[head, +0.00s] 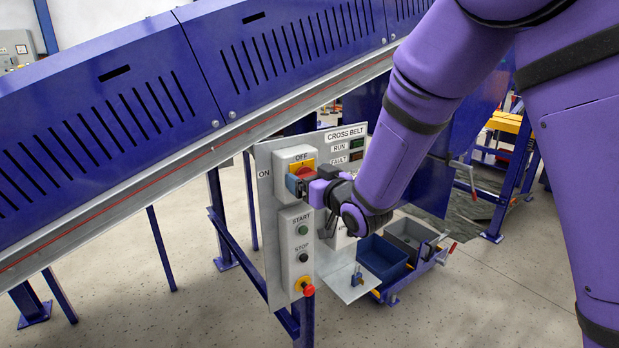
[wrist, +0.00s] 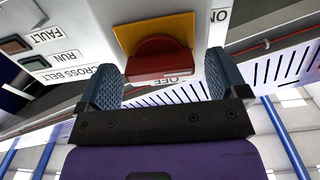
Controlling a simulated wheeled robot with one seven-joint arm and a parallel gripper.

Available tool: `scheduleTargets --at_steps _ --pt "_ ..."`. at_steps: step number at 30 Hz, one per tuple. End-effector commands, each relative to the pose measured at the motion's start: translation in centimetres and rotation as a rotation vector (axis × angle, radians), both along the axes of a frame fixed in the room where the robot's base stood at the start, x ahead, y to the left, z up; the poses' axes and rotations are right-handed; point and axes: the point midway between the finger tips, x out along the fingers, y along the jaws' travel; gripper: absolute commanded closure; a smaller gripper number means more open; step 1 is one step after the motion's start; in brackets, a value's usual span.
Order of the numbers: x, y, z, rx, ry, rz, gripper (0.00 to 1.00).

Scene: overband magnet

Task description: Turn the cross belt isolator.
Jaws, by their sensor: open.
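The cross belt isolator is a red handle (head: 305,172) on a yellow plate (head: 297,166), on a grey box with OFF above it and ON to its left. The wrist view, upside down, shows the red handle (wrist: 158,62) and the yellow plate (wrist: 155,32) close up. My gripper (head: 302,181) is at the front of the isolator and partly hides the handle in the head view. In the wrist view my gripper (wrist: 163,82) is open, with one blue finger on each side of the handle and a visible gap at both sides.
Below the isolator are the START button (head: 303,230), the STOP button (head: 303,257) and a red knob (head: 307,289). RUN and FAULT lamps (head: 357,149) are to its right. A small shelf (head: 350,285) juts out below. The blue conveyor (head: 130,110) runs behind the panel.

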Motion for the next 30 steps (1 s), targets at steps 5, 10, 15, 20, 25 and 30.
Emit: scheduleTargets --at_steps 5,10,15,20,25,30 --pt "0.21 0.17 0.02 0.0 0.0 0.0 0.08" --pt "0.19 0.14 0.01 0.0 0.0 0.0 0.15" --pt "0.18 0.15 0.01 0.0 0.0 0.0 0.54" --pt "0.18 0.12 0.01 0.002 0.001 0.0 0.58" --pt "0.19 0.11 0.0 0.025 0.017 0.0 0.58" --pt "0.24 0.03 0.0 0.089 0.06 -0.001 0.58"
